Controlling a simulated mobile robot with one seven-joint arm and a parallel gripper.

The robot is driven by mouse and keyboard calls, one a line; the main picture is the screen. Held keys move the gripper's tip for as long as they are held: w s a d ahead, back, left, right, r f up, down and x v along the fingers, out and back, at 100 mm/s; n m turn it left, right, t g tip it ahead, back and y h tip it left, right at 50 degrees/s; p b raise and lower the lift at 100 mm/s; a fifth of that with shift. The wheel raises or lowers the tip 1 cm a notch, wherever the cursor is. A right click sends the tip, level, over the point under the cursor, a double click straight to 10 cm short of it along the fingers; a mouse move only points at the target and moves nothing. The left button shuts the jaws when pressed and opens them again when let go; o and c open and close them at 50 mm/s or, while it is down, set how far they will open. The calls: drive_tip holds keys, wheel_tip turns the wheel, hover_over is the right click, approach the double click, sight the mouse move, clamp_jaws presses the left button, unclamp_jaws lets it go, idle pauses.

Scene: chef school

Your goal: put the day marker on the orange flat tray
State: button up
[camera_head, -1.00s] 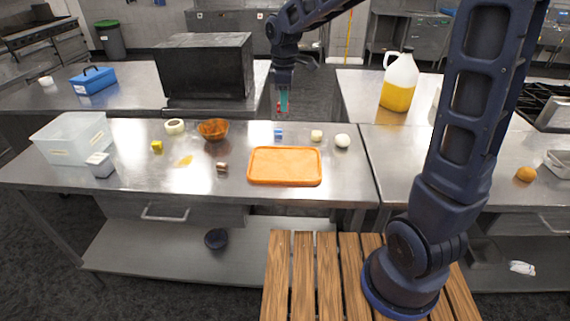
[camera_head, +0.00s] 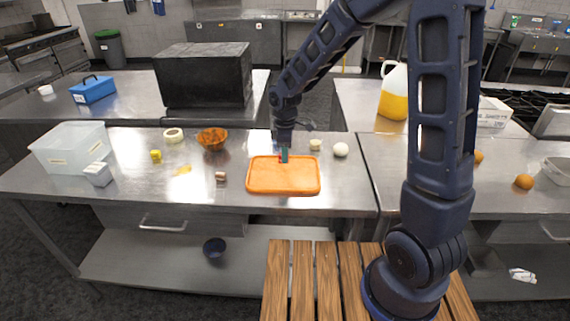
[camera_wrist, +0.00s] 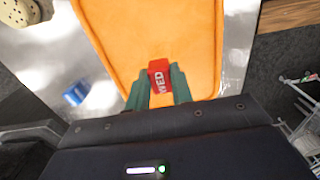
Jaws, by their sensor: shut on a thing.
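The orange flat tray (camera_head: 284,179) lies on the steel table, and its surface looks empty. It fills much of the wrist view (camera_wrist: 150,28). My gripper (camera_head: 284,157) is at the tray's far edge in the head view. In the wrist view its green fingers (camera_wrist: 160,80) are shut on a small red day marker (camera_wrist: 159,74) with white lettering that seems to read WED. The marker appears over the tray near one edge; I cannot tell whether it touches the tray. A blue block (camera_wrist: 76,94) lies on the table beside the tray and is hidden behind my gripper in the head view.
A clear bin (camera_head: 72,148) is far left. The table in front of the tray is clear.

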drive_tip(key=shift+f, duration=2.2)
drive_tip(key=shift+f, duration=0.15)
drive_tip(key=o, duration=0.9)
drive_tip(key=shift+o, duration=0.2)
